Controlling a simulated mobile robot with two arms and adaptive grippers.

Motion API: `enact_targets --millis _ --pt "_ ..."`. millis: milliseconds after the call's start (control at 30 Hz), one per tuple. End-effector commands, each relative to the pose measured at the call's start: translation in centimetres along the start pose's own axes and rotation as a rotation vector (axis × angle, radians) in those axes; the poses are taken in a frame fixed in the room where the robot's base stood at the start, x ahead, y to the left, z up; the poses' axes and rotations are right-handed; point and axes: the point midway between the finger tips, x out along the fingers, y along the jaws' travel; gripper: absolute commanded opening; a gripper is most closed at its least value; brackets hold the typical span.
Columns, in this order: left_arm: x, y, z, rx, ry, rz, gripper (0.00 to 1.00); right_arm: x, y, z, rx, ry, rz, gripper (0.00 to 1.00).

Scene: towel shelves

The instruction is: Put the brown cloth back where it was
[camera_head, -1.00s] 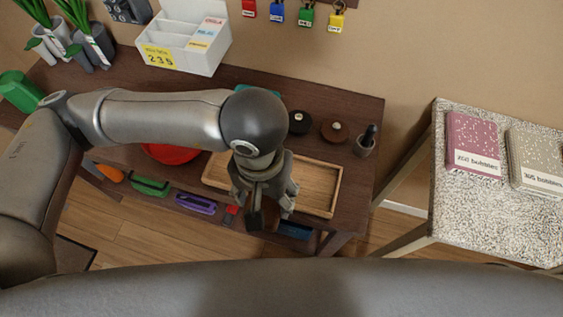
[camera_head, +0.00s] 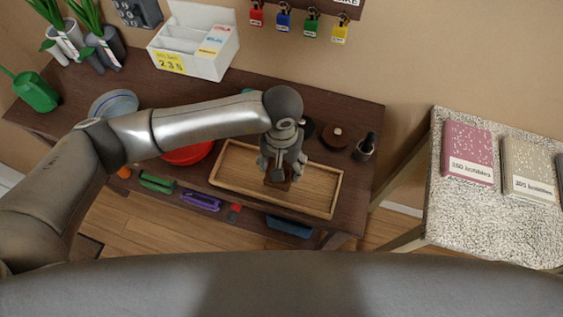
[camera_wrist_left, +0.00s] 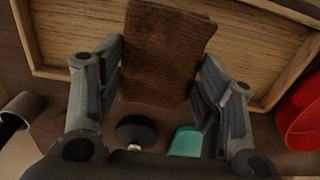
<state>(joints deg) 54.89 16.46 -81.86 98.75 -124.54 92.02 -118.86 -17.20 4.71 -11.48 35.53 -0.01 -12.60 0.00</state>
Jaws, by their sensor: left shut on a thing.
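The brown cloth (camera_wrist_left: 165,45) hangs between the fingers of my left gripper (camera_head: 277,168), which is shut on it. In the left wrist view it is a flat, ribbed brown piece between both fingers. In the head view only a small dark brown part of the cloth (camera_head: 278,184) shows below the fingers. It is over the light wooden tray (camera_head: 230,186) on the dark brown table; I cannot tell whether it touches the tray. The tray holds nothing else that I can see. My right gripper is not in view.
A red bowl (camera_head: 188,154) is left of the tray. A dark round item (camera_wrist_left: 135,130) and a teal item (camera_wrist_left: 187,142) lie behind it. A mortar-like cup (camera_head: 363,150) and a brown lidded disc (camera_head: 335,137) stand right. A speckled table (camera_head: 470,215) holds books.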

Motion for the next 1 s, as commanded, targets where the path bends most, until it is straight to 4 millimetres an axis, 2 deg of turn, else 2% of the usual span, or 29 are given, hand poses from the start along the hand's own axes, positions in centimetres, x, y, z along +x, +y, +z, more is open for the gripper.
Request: enact_targets --millis 100,200,667,700,833,1000 --pt "1.8 0.1 0.2 -0.002 -0.005 0.002 0.49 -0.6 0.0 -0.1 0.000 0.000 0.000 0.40" --pt "2.6 0.1 0.2 0.000 -0.002 0.001 0.49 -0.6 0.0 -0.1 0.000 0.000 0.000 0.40" --pt "3.3 0.0 0.1 0.000 0.000 0.001 0.49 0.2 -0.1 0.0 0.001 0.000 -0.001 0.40" --pt "3.1 0.0 0.1 0.000 0.000 0.001 0.67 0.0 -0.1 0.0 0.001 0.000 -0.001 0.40" --pt "3.0 0.0 0.1 0.000 -0.001 0.001 0.84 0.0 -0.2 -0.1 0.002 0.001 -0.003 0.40" --pt "3.0 0.1 0.1 0.000 -0.001 0.001 0.84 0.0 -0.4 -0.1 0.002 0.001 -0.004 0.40"
